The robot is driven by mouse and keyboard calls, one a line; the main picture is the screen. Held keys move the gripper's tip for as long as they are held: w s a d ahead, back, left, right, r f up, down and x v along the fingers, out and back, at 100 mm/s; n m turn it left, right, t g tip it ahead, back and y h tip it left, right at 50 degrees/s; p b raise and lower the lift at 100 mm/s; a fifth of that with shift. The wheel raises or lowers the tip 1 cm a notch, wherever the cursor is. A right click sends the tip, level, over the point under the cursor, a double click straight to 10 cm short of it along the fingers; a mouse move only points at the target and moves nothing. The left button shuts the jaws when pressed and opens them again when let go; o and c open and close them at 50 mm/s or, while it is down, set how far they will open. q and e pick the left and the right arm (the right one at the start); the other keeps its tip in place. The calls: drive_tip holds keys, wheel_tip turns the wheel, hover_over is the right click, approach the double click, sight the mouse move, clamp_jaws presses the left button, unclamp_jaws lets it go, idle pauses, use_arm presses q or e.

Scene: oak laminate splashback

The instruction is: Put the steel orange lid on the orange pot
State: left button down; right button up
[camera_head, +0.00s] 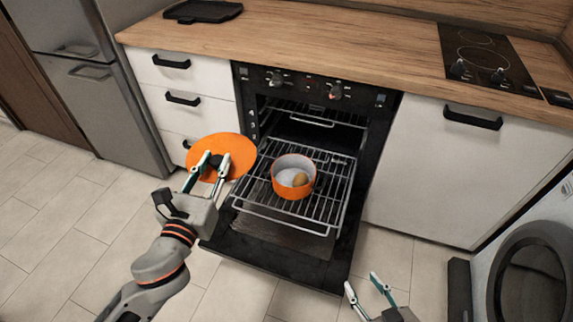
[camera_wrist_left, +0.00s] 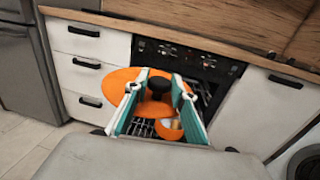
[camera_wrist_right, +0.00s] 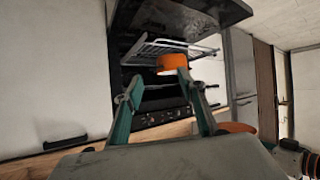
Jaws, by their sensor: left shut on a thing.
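The orange lid (camera_head: 232,148) is a flat disc held by my left gripper (camera_head: 215,164), to the left of the oven rack. The left wrist view shows the lid (camera_wrist_left: 122,83) with its dark knob (camera_wrist_left: 159,87) between the two fingers of my left gripper (camera_wrist_left: 159,92). The pot also shows in the left wrist view (camera_wrist_left: 168,131) and the right wrist view (camera_wrist_right: 171,63). My right gripper (camera_head: 363,287) is open and empty, low in front of the oven's right side.
The oven door (camera_head: 272,257) is folded down and the wire rack (camera_head: 328,196) is out over it. White drawers (camera_head: 184,82) are left of the oven, a white cabinet (camera_head: 460,170) right. A washing machine (camera_head: 528,270) stands at far right. A black tray (camera_head: 203,11) lies on the counter.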

use_arm(q)
drive_tip(key=w+d+f+m+g+h+b, duration=0.1)
drive_tip(key=w+d+f+h+b, duration=0.1)
drive_tip(key=w+d+f+b, duration=0.3)
drive_tip(key=w+d+f+m+g+h+b, duration=0.1)
drive_tip(key=w+d+f+m+h+b, duration=0.1)
drive_tip(key=w+d+f+b, duration=0.3)
drive_tip(key=w+d+f+m+h+b, duration=0.1)
drive_tip(key=w+d+f+h+b, duration=0.1)
drive_tip(key=w+d+f+b, duration=0.4)
drive_tip(key=w+f+b, duration=0.1)
drive_tip(key=w+f, duration=0.3)
drive_tip(key=f, duration=0.6)
drive_tip(key=shift+w+f+m+g+h, duration=0.2)
drive_tip(key=shift+w+m+g+h, duration=0.1)
drive_tip(key=shift+w+g, duration=0.1)
use_arm(e)
drive_tip(key=a+f+m+y, duration=0.2)
drive_tip(key=a+f+m, duration=0.1)
drive_tip(key=a, duration=0.5)
drive_tip(key=shift+s+a+f+m+t, duration=0.25)
drive_tip(key=shift+m+t, duration=0.15)
drive_tip(key=shift+m, duration=0.3)
use_arm(q)
drive_tip(key=shift+r, duration=0.1)
use_arm(e)
drive_tip(key=shift+w+r, duration=0.2)
drive_tip(key=shift+r, duration=0.05)
drive_tip(key=shift+s, duration=0.1)
